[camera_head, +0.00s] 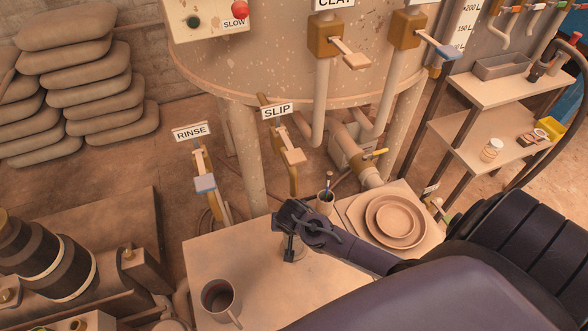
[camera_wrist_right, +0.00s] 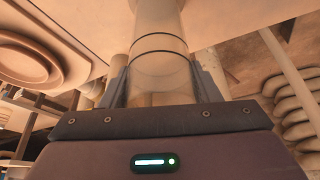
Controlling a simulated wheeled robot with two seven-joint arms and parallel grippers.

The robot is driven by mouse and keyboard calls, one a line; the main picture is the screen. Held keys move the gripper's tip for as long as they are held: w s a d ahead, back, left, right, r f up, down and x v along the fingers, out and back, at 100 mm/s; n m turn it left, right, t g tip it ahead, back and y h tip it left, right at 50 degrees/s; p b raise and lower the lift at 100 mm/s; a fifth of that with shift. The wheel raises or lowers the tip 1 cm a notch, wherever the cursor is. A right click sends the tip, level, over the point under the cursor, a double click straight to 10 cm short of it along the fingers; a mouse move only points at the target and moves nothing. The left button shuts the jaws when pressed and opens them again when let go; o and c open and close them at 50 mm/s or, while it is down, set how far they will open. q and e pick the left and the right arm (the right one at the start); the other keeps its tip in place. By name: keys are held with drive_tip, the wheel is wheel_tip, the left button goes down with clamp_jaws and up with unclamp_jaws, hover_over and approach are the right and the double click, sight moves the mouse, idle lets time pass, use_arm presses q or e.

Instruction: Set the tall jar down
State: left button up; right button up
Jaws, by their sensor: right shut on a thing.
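The tall jar (camera_wrist_right: 160,62) is a clear cylinder with dark rings in the right wrist view. It stands between the two fingers of my right gripper (camera_wrist_right: 160,88), which is shut on it. In the head view the right gripper (camera_head: 290,240) is over the pale table (camera_head: 225,258), and the jar (camera_head: 293,249) shows only in small part below it, the rest hidden by the gripper. I cannot tell whether the jar's base touches the tabletop. My left gripper is not in view.
A mug (camera_head: 219,299) stands at the table's front left. A cup with tools (camera_head: 325,202) stands just behind the gripper, and stacked round dishes (camera_head: 396,220) lie to its right. The tabletop left of the gripper is clear. Valve levers (camera_head: 292,156) hang behind the table.

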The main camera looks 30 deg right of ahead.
drive_tip(key=w+d, duration=0.2)
drive_tip(key=shift+w+r, duration=0.15)
drive_tip(key=shift+w, duration=0.2)
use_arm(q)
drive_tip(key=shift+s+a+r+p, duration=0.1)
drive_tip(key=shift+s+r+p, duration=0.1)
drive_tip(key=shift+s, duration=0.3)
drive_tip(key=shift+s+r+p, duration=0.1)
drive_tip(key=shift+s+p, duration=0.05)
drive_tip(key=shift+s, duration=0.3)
use_arm(e)
drive_tip(key=shift+f, duration=1)
drive_tip(key=o, duration=1.5)
drive_tip(key=shift+f, duration=0.1)
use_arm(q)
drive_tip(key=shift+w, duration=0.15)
